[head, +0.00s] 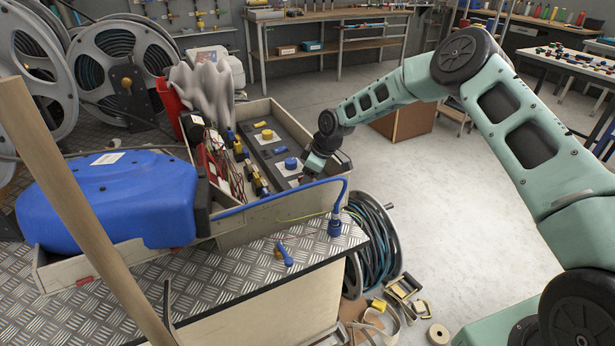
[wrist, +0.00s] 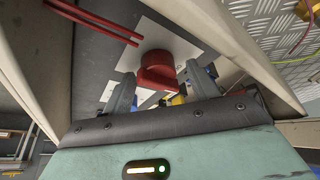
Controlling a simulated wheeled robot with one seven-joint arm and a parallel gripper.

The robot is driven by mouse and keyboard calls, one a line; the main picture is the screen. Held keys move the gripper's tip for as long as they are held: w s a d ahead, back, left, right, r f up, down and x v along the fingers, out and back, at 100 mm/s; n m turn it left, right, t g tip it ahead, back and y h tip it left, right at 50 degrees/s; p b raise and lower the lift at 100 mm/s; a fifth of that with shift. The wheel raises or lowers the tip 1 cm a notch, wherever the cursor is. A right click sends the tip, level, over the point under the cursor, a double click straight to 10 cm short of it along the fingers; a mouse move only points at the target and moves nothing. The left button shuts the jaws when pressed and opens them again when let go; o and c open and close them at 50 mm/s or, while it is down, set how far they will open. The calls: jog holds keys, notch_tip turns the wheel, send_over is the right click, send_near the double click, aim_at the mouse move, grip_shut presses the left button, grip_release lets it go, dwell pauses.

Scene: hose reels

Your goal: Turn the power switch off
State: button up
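A red rotary knob (wrist: 157,70) on a white plate shows in the wrist view; it looks like the power switch. My gripper (wrist: 160,76) is open, with one finger on each side of the knob and gaps between. I cannot tell whether a fingertip touches it. The plate's markings are too small to read. In the head view my gripper (head: 308,172) points down into the near end of a wooden box (head: 262,228), and it hides the red knob there. A blue knob (head: 291,163) and a yellow knob (head: 267,134) sit on the same dark panel.
The box walls rise close around my gripper. Brass fittings (head: 258,181) and red wires lie left of the panel. A blue machine (head: 110,198) stands left. Open floor (head: 460,200) lies right.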

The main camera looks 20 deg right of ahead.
jog(key=shift+d+r, duration=0.1)
jog(key=b+v, duration=0.1)
jog(key=v, duration=1.6)
jog(key=shift+w+r, duration=0.1)
